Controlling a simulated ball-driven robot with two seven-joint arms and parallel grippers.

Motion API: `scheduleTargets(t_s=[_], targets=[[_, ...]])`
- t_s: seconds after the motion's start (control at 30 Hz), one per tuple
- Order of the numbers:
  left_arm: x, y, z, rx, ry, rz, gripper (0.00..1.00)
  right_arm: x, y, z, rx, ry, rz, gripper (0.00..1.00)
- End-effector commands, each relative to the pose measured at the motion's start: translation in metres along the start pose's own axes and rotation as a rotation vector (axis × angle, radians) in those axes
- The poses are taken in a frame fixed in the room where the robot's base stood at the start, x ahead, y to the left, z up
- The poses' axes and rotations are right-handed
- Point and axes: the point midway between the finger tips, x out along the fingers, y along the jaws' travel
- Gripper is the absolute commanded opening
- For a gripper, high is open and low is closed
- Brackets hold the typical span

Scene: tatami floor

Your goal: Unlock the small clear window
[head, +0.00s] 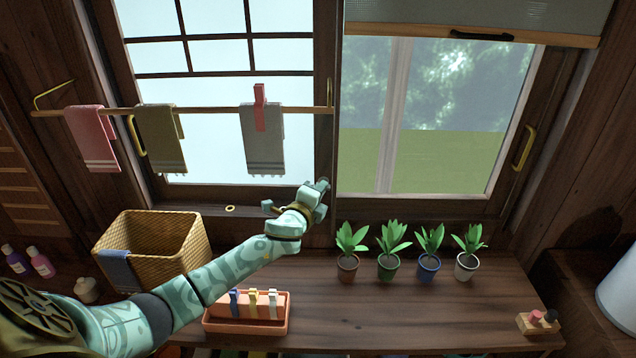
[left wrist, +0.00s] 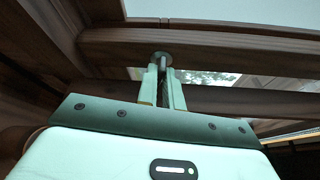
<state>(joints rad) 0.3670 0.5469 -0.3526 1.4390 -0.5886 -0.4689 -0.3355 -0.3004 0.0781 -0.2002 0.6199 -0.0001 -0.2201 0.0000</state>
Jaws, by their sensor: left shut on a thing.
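The clear window (head: 450,130) is on the right in the head view, with a garden behind it, a dark wood frame and a brass handle (head: 523,148) on its right side. My left gripper (head: 318,190) reaches up to the lower end of the post between the two windows. In the left wrist view the fingers (left wrist: 163,85) are close together on a small round metal lock knob (left wrist: 162,57) on the wooden frame. The gripper hides the knob in the head view. I cannot tell whether the lock is turned. My right gripper is in neither view.
Potted plants (head: 388,266) stand on the wooden counter (head: 400,320) right of my left arm. A wicker basket (head: 150,240) and a clothespin tray (head: 247,325) are near the arm. Towels hang on a rod (head: 210,109). A rolled shade (head: 480,20) covers the clear window's top.

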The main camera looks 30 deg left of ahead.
Motion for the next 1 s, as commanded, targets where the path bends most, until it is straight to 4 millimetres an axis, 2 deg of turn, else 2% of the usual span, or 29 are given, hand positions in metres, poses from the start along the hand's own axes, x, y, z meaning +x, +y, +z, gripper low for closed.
scheduleTargets(t_s=[0.03,0.4,0.7,1.0], targets=[[-0.002,-0.009,0.002,0.037,0.0,0.018,0.0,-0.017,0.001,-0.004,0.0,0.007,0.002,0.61],[-0.001,-0.011,0.001,0.361,0.001,0.152,0.0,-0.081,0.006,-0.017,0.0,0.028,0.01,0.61],[0.0,-0.011,-0.002,0.626,0.002,0.261,0.0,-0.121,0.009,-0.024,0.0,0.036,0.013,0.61],[0.001,-0.011,-0.004,0.885,0.003,0.368,0.0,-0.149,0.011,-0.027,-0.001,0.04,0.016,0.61]])
